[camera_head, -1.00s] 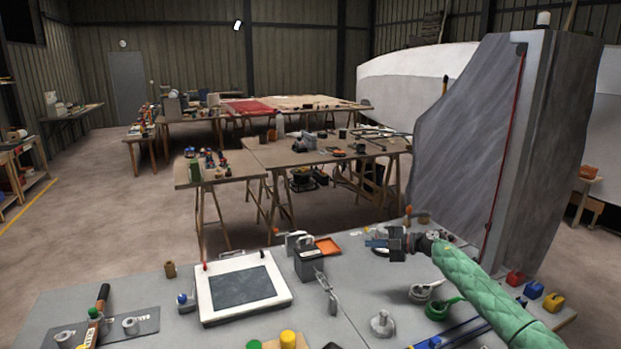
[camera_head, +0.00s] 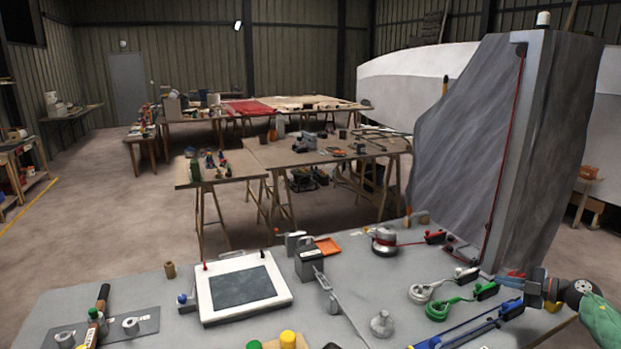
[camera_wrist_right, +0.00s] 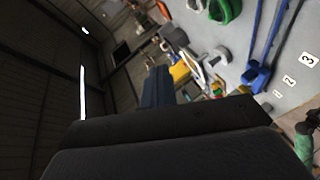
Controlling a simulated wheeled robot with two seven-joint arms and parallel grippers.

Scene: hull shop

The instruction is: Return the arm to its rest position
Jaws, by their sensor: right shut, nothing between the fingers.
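My right gripper (camera_head: 528,294) is at the right edge of the grey workbench (camera_head: 230,337) in the head view. Its green-sleeved arm comes in from the lower right. The jaws are shut with nothing between them, close to the blue connector at the end of the blue line; I cannot tell whether they touch it. In the right wrist view the dark gripper body fills the lower part, and the blue-grey fingers (camera_wrist_right: 158,88) point up past the bench. My left gripper is not in view.
A tall grey panel (camera_head: 480,150) with a red line stands at the bench's right rear. The floor (camera_head: 110,215) behind is open at left.

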